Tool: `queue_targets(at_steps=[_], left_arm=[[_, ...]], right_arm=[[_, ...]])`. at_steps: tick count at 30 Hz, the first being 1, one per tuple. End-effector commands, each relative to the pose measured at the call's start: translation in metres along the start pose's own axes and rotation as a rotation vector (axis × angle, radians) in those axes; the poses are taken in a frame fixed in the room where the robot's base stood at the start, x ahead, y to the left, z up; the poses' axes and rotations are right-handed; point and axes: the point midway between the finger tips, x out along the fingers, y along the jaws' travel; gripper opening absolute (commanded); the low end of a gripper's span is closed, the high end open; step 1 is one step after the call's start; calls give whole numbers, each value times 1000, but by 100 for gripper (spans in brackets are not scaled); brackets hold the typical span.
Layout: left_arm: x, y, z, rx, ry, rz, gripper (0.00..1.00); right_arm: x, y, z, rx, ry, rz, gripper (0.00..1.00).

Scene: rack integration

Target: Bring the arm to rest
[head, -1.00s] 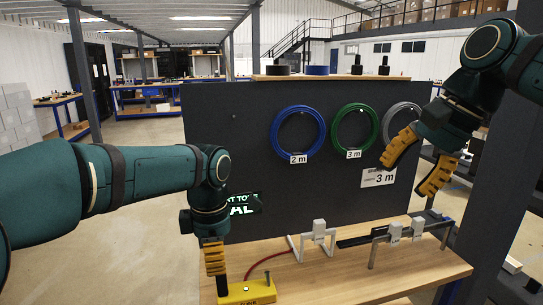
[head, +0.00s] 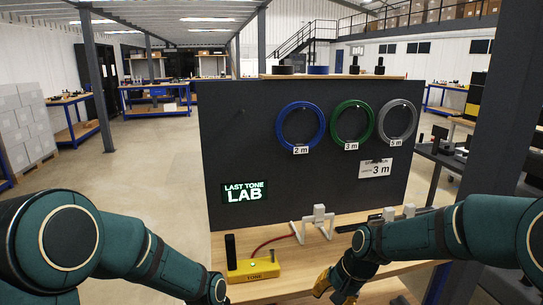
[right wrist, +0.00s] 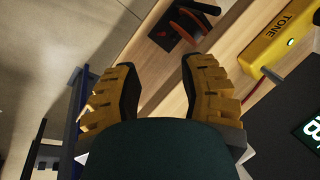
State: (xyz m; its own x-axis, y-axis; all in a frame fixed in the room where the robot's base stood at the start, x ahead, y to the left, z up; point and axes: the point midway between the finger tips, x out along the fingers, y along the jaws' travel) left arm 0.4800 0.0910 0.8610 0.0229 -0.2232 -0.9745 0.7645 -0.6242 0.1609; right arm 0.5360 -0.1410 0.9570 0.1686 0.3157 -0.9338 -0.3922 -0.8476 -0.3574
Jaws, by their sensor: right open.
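My right gripper (head: 332,288) is low over the front of the wooden bench in the head view, partly cut off by the lower edge. In the right wrist view its two yellow fingers (right wrist: 158,82) are spread wide with nothing between them. My left arm (head: 130,245) reaches down at the lower left of the head view. Its gripper is below the picture, so its fingers are hidden.
A yellow tone box (head: 253,271) with a black upright stands on the bench (head: 290,285). White brackets (head: 318,222) stand behind. Blue (head: 322,127), green (head: 371,122) and grey (head: 413,120) cable coils hang on the dark panel (head: 240,130).

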Motion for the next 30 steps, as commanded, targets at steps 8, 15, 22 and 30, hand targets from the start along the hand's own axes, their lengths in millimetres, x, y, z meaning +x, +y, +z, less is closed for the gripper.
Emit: queue_targets(at_steps=[8, 15, 22, 30], left_arm=[[92, -75, 28, 418, -24, 101, 52], [121, -119, 52, 672, 24, 156, 52], [125, -129, 58, 741, 47, 165, 52], [125, -128, 57, 741, 48, 165, 52]], right_arm=[[149, 75, 98, -163, -39, 9, 42], [192, 114, 175, -263, -41, -6, 42], [196, 121, 192, -288, -34, -11, 42], [196, 121, 192, -288, -33, -11, 42]])
